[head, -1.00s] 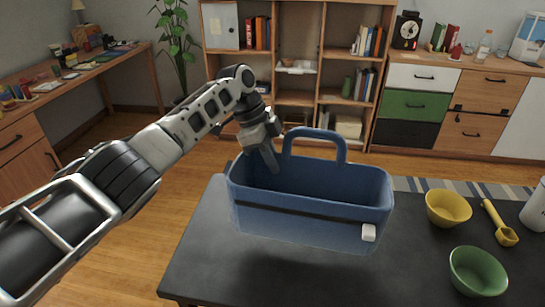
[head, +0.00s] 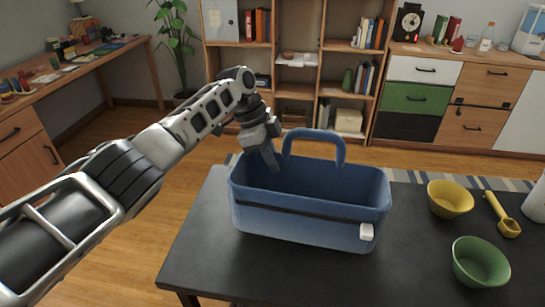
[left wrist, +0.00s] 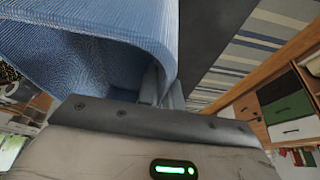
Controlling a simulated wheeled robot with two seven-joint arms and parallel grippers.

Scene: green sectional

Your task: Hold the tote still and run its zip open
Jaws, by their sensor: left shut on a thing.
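The blue tote (head: 300,223) is upright at the dark table, with its loop handle (head: 340,150) up and its top open to view. My left gripper (head: 271,160) reaches down at the tote's back rim, left of the handle, and is shut on the tote. The left wrist view shows the tote's blue fabric (left wrist: 90,35) against the gripper. The fingertips are partly hidden there. My right gripper is in neither view.
A yellow bowl (head: 450,199), a green bowl (head: 481,262) and a yellow scoop (head: 503,214) stand right of the tote on the dark table (head: 215,265). A white container (head: 537,203) is at the right edge. The table's front left is bare.

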